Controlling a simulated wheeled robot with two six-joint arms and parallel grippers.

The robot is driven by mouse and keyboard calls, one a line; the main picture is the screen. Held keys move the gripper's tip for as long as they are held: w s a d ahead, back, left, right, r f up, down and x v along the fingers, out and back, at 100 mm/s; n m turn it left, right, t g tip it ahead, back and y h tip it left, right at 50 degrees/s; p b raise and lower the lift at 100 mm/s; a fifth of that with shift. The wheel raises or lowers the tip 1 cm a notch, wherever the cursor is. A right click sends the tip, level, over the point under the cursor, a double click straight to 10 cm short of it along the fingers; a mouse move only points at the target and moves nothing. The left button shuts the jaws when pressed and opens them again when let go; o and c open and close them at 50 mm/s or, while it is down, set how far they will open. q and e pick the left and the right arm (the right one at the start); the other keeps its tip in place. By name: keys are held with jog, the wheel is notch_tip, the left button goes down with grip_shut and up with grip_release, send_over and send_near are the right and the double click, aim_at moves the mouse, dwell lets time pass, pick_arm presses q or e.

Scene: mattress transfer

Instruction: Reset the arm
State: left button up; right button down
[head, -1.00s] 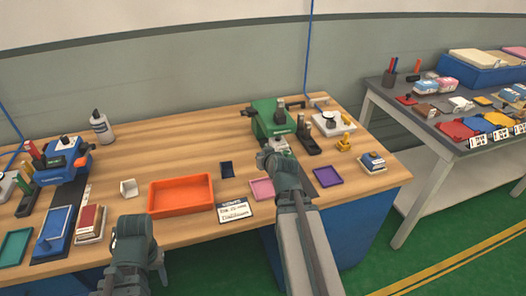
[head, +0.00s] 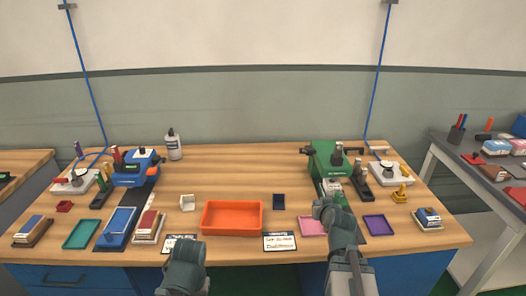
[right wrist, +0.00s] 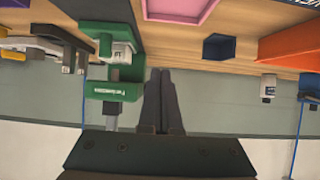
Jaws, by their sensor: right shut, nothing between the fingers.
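My right gripper (head: 325,204) is at the right part of the workbench, in front of the green machine (head: 325,163). In the right wrist view its fingers (right wrist: 160,73) are together with nothing between them. The green machine (right wrist: 118,66) is beside the fingers there, on the left of that upside-down picture. I cannot tell the exact gap. My left arm (head: 186,268) shows at the bottom of the head view, in front of the bench; its gripper fingers are not visible.
An orange tray (head: 232,233) lies mid-bench, with a dark blue bin (head: 279,201) to its right. A pink tray (head: 312,226) and a purple tray (head: 378,225) flank my right arm. A blue machine (head: 136,168) stands left. The back middle of the bench is clear.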

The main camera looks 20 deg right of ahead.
jog(key=a, duration=0.2)
jog(key=a+n+g+y+p, duration=0.1)
jog(key=a, duration=0.2)
jog(key=a+f+y+p, duration=0.1)
jog(key=a, duration=0.1)
jog(key=shift+a+f+n+g, duration=0.1)
jog(key=shift+a+n+g, duration=0.2)
jog(key=shift+a, duration=0.1)
jog(key=s+a+g, duration=0.1)
jog(key=a, duration=0.2)
jog(key=s+a+f+n+g+y+p, duration=0.1)
jog(key=a, duration=0.2)
jog(key=s+a+g+p, duration=0.1)
jog(key=a, duration=0.3)
jog(key=shift+s+f+n, duration=0.1)
jog(key=shift+f+n, duration=0.25)
jog(key=shift+n, duration=0.05)
jog(key=s+a+n+g+h+p, duration=0.1)
jog(key=s+a+n+g+p, duration=0.2)
jog(key=s+a+g, duration=0.4)
jog(key=s+a+p, duration=0.1)
jog(key=s+a, duration=0.5)
jog(key=s, duration=0.2)
jog(key=shift+a+r+h, duration=0.15)
jog(key=shift+r+h, duration=0.1)
jog(key=shift+h, duration=0.15)
